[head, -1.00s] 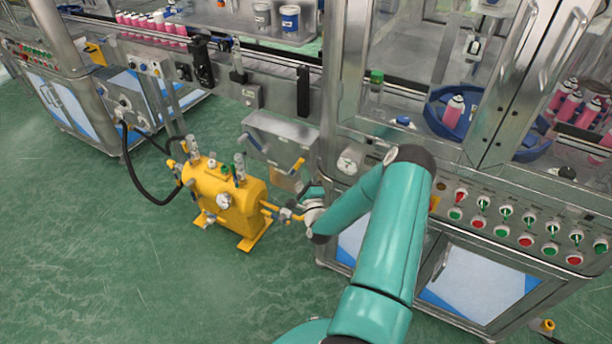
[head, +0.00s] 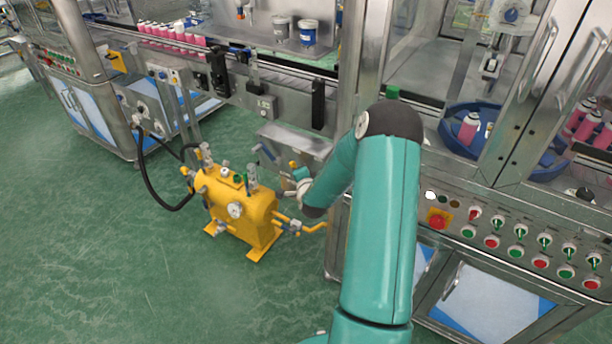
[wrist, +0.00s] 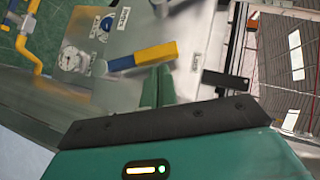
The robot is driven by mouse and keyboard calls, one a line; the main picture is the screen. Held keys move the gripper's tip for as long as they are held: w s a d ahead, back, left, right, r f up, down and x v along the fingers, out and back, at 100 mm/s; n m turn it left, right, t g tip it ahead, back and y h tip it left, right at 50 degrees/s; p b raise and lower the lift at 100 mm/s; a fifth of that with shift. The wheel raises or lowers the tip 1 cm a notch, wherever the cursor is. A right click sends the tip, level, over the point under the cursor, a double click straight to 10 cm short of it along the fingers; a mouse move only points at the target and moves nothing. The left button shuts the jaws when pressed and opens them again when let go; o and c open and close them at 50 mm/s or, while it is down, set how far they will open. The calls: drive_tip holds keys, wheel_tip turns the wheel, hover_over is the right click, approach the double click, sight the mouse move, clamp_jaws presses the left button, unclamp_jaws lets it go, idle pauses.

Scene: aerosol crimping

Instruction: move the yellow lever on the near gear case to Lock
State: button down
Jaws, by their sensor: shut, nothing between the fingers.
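In the wrist view the yellow lever (wrist: 155,53) lies across the grey face of the gear case (wrist: 160,22). It has a blue section beside its round pivot at the left, and its yellow grip points right and slightly up. My gripper (wrist: 159,70) is shut and empty, its green fingertips at the lower edge of the grip; I cannot tell whether they touch it. Two small labels are on the face, one above and one right of the lever, too blurred to read surely. In the head view the grey case (head: 292,140) is partly hidden behind my arm.
A gauge (wrist: 70,58) and a blue knob (wrist: 107,27) sit left of the lever on the case face. A yellow tank (head: 240,215) with pipes stands on the floor left of my arm. The machine cabinet (head: 490,295) is close on the right. Green floor is clear at left.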

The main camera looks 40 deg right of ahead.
drive_tip(key=shift+w+a, duration=0.2)
drive_tip(key=shift+w, duration=0.3)
drive_tip(key=shift+w, duration=0.1)
idle(0.4)
